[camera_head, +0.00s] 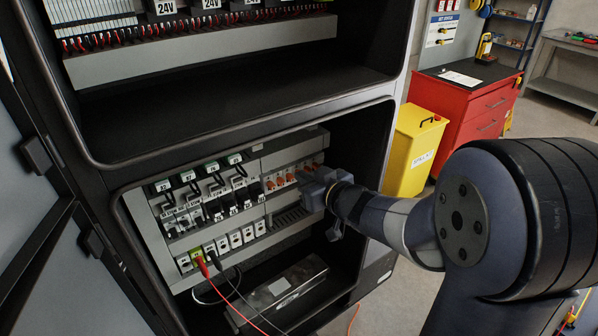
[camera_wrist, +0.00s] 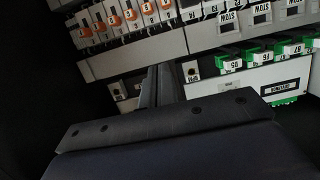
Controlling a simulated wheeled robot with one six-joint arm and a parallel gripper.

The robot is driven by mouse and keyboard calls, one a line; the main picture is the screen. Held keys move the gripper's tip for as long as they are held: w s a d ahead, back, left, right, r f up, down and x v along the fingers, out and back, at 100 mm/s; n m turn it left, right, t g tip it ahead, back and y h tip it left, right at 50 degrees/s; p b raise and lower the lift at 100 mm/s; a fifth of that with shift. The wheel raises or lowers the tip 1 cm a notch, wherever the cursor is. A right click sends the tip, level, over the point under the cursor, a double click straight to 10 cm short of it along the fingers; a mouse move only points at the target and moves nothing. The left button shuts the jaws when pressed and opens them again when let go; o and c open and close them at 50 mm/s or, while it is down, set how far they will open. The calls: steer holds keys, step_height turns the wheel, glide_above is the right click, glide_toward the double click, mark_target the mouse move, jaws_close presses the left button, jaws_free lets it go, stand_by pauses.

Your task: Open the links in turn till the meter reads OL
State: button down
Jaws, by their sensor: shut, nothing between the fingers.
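Several orange-topped links (camera_head: 281,181) sit in a row at the right end of the upper rail in the lower cabinet bay. They also show at the upper left of the wrist view (camera_wrist: 131,15), where the picture is upside down. Whether each link is open or closed is too small to tell. My gripper (camera_head: 324,190) is beside the right end of this row. In the wrist view my gripper (camera_wrist: 157,86) is shut and empty, its fingertips below the link row. A red probe (camera_head: 203,267) and a black probe (camera_head: 215,260) touch the lower terminal row. No meter reading is legible.
Grey terminal blocks (camera_head: 235,240) line the lower rail. A metal box (camera_head: 281,290) lies on the bay floor. The bay's side wall stands close to my arm. A yellow bin (camera_head: 413,150) and red tool cabinet (camera_head: 478,100) stand behind at right.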

glide_above(283, 185)
steer(key=s, duration=0.1)
steer(key=shift+s+d+f+p, duration=0.1)
steer(key=shift+d+f+p, duration=0.15)
steer(key=shift+f, duration=0.35)
steer(key=shift+d+f+p, duration=0.1)
steer(key=shift+f+p, duration=0.1)
steer(key=shift+f, duration=0.4)
steer(key=shift+s+d+f, duration=0.15)
steer(key=shift+f, duration=1.75)
step_height(283, 185, down, 2)
steer(key=b, duration=0.2)
steer(key=shift+f+b, duration=0.25)
steer(key=shift+b, duration=0.05)
steer(key=shift+s, duration=0.1)
